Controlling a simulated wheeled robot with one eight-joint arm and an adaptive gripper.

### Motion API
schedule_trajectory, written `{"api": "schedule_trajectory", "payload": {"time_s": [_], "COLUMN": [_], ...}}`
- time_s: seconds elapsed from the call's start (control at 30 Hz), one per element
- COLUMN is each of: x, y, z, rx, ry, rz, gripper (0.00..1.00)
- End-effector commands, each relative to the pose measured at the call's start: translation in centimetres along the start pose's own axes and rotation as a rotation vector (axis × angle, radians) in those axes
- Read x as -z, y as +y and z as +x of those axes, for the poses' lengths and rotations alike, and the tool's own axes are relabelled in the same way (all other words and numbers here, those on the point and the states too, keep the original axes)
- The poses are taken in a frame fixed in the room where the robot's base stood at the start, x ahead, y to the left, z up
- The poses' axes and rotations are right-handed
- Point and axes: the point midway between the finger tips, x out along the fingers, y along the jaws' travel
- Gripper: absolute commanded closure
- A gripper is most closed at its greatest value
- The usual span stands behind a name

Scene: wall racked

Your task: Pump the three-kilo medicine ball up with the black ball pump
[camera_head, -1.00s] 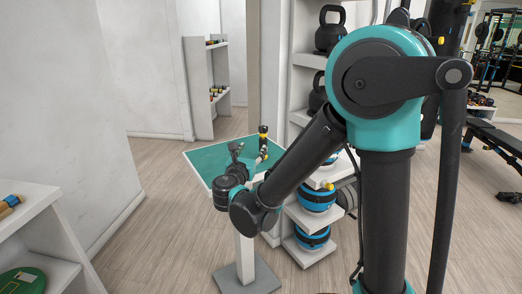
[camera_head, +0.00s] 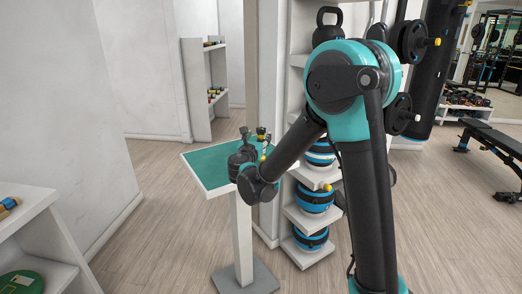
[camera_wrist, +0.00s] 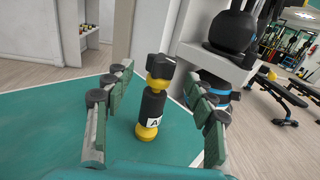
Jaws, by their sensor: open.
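The black ball pump (camera_wrist: 153,106) has yellow bands and a white label with an A. It stands upright on the green top of a small pedestal table (camera_head: 205,168); its top shows in the head view (camera_head: 262,142). My gripper (camera_wrist: 160,88) is open, with its fingers on either side of the pump and a gap visible on both sides. In the head view my arm hides part of the pump and table. Blue and black balls (camera_head: 315,200) (camera_head: 311,241) sit on the rack shelves; I cannot read which is the three-kilo medicine ball.
The white rack (camera_head: 305,218) stands right behind the table, with a kettlebell (camera_head: 327,27) higher up. A low white shelf (camera_head: 38,232) is at the left. A bench (camera_head: 495,140) is at the right. The wooden floor between is clear.

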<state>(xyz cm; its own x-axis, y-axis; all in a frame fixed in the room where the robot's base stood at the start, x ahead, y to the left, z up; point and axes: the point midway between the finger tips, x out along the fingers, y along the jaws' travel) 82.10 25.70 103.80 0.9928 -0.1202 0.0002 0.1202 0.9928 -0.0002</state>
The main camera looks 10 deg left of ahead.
Motion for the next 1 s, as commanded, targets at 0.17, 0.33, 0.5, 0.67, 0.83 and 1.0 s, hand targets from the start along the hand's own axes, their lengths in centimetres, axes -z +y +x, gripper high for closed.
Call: {"api": "schedule_trajectory", "payload": {"time_s": [0.17,0.33,0.5,0.67,0.83,1.0], "x": [0.0,0.1,0.0,0.0,0.0,0.0], "y": [-0.2,-0.2,-0.1,-0.1,-0.1,-0.1], "z": [2.8,4.2,4.2,4.1,4.1,4.1], "rx": [0.003,0.001,0.001,0.001,0.001,0.001], "ry": [0.000,0.000,0.000,0.000,0.000,0.000], "rz": [0.000,0.000,0.000,0.000,0.000,0.000], "gripper": [0.44,0.44,0.44,0.63,0.84,1.00]}}
